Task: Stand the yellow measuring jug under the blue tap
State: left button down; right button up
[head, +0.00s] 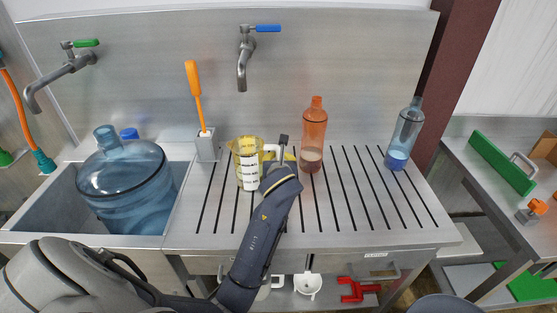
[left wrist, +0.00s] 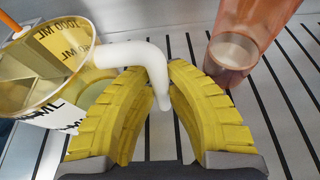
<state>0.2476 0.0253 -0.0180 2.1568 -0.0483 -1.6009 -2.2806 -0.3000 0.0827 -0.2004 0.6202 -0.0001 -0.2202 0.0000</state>
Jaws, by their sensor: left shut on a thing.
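The yellow measuring jug (head: 248,165) is see-through, with a white label and white handle. It looks upright at the slotted drainboard (head: 345,215); I cannot tell whether its base touches. The tap with the blue lever (head: 244,65) is on the back wall, its spout above the jug in the head view. My left gripper (head: 279,159) is at the jug's right side. In the left wrist view, the yellow fingers of my left gripper (left wrist: 162,95) close around the white handle (left wrist: 130,54), with the jug (left wrist: 60,50) at upper left. My right gripper is not in view.
An orange bottle (head: 314,135) stands close right of the jug, and a blue bottle (head: 405,133) farther right. A large blue water bottle (head: 125,185) fills the sink. A green-levered tap (head: 66,67) overhangs it.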

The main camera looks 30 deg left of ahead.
pick_arm(q)
jog(key=c, duration=1.4)
grip_release()
jog(key=shift+f, duration=0.15)
jog(key=shift+c, duration=0.2)
jog(key=shift+r, duration=0.2)
jog(key=v, duration=1.2)
